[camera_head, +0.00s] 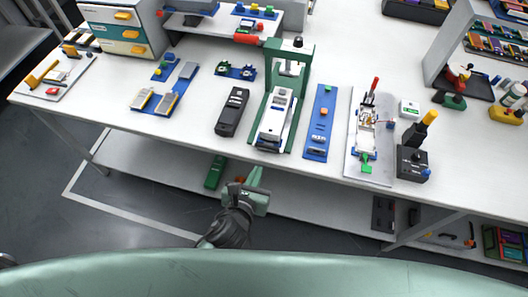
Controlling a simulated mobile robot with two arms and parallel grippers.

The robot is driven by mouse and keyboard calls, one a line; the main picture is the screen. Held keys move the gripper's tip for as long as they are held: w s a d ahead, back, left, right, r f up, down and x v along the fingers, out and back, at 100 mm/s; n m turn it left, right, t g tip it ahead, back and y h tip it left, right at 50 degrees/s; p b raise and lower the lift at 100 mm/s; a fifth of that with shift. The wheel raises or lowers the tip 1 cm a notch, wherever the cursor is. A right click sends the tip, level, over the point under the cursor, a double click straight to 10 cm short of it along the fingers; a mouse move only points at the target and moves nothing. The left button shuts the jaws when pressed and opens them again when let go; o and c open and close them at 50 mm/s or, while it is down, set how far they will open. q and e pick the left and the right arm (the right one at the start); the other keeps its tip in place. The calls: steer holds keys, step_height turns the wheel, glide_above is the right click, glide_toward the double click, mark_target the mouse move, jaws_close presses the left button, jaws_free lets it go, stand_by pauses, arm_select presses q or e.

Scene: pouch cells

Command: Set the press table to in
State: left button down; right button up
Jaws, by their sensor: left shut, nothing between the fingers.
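The green press (307,58) stands on the white workbench near the middle of the view, with a black knob on top. Its pale press table (268,131) lies in the green base and reaches out in front of the upright frame, toward the bench's front edge. My left gripper (257,174) is shut and empty. In the picture it shows just below the bench's front edge, below the press and apart from the press table. My right gripper is not in view.
A dark device (232,112) lies close left of the press and a blue strip (320,122) close right. A white board with a red lever (374,88) and a black box with a yellow handle (413,162) stand further right. Blue trays (165,103) lie left. A lower shelf runs underneath.

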mark_target(278, 108)
arm_select(q)
steer(key=x, duration=0.6)
steer(key=r+p+x, duration=0.1)
steer(key=x, duration=0.2)
steer(key=shift+w, duration=0.3)
steer(key=shift+w+d, duration=0.15)
steer(key=shift+w, duration=0.4)
steer(key=w, duration=0.3)
steer(key=w+d, duration=0.1)
steer(key=w, duration=0.2)
steer(key=w+b, duration=0.1)
steer(key=w, duration=0.1)
steer(key=shift+w+d, duration=0.4)
steer(key=w+b, duration=0.1)
steer(key=w, duration=0.1)
steer(key=w+d+b, duration=0.1)
steer(key=w, duration=0.2)
steer(key=w+d+b, duration=0.1)
steer(key=w, duration=0.2)
steer(key=shift+w+f, duration=0.15)
steer(key=shift+w, duration=0.35)
steer(key=shift+w+r, duration=0.1)
steer(key=shift+r, duration=0.25)
